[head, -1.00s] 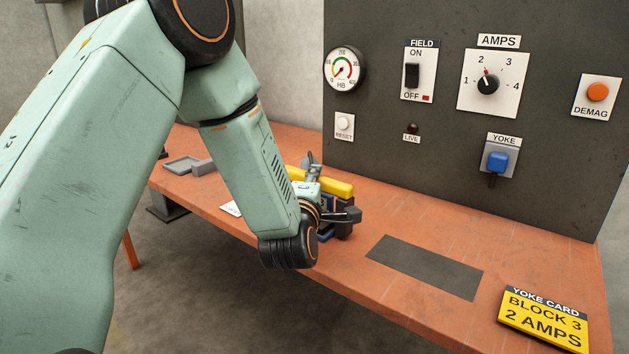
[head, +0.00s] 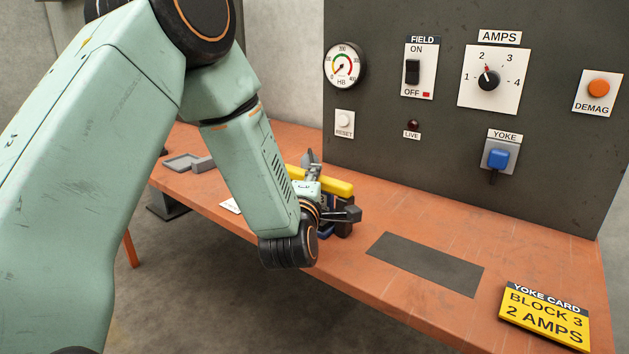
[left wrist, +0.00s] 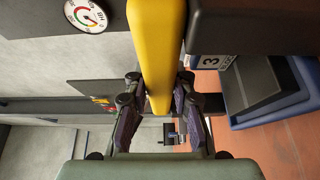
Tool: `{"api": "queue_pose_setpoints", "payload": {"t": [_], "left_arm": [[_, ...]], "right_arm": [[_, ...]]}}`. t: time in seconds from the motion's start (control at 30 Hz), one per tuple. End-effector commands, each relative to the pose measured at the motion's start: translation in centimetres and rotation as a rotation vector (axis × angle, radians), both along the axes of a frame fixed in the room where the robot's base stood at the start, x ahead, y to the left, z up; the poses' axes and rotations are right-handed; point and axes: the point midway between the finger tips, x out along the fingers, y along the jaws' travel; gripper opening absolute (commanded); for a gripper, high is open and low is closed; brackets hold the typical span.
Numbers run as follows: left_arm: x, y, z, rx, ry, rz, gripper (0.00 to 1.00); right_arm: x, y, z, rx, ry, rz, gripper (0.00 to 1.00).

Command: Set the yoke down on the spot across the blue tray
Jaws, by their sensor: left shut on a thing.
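The yoke is a yellow bar (head: 336,187) with dark ends, seen in the head view beside the panel. In the left wrist view the yellow bar (left wrist: 157,50) runs between my fingers, with a dark leg (left wrist: 240,26) at the right. My left gripper (head: 314,178) is shut on the bar; its fingers (left wrist: 160,95) show on both sides of it. The blue tray (left wrist: 305,108) lies at the right in the left wrist view, holding a dark block, close to the yoke's leg. In the head view the tray is mostly hidden by my arm and the yoke. My right gripper is out of view.
A white label "3" (left wrist: 212,62) is by the tray. A dark mat (head: 425,265) and a yellow yoke card (head: 545,318) lie to the right on the orange bench. The upright control panel (head: 450,150) bounds the back.

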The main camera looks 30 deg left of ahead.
Motion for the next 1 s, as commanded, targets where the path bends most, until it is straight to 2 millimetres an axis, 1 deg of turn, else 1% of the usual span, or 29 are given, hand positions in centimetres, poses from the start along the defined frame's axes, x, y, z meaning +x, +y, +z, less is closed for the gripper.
{"api": "queue_pose_setpoints", "payload": {"t": [0.03, 0.27, 0.3, 0.6, 0.8, 0.83, 1.0], "left_arm": [[0.12, 0.01, 0.29, 0.003, -0.01, 0.0, 0.0], [0.12, 0.01, 0.05, 0.003, -0.01, 0.0, 0.0], [0.12, 0.01, 0.03, 0.003, -0.01, 0.0, 0.25], [0.06, -0.01, -0.11, 0.002, -0.005, 0.0, 0.5], [0.02, 0.0, -0.24, 0.001, -0.002, 0.0, 0.51], [-0.09, -0.02, -0.62, -0.003, 0.009, 0.0, 0.51], [-0.71, -0.35, -0.51, -0.001, 0.005, -0.001, 0.51]], "right_arm": [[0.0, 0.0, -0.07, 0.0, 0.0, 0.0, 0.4], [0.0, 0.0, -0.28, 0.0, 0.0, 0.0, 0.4], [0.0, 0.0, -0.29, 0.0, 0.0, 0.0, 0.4], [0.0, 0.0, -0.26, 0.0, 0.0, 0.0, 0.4], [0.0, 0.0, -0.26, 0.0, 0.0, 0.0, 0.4], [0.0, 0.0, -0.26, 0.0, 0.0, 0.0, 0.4], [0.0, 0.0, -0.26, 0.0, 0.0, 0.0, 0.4]]}}
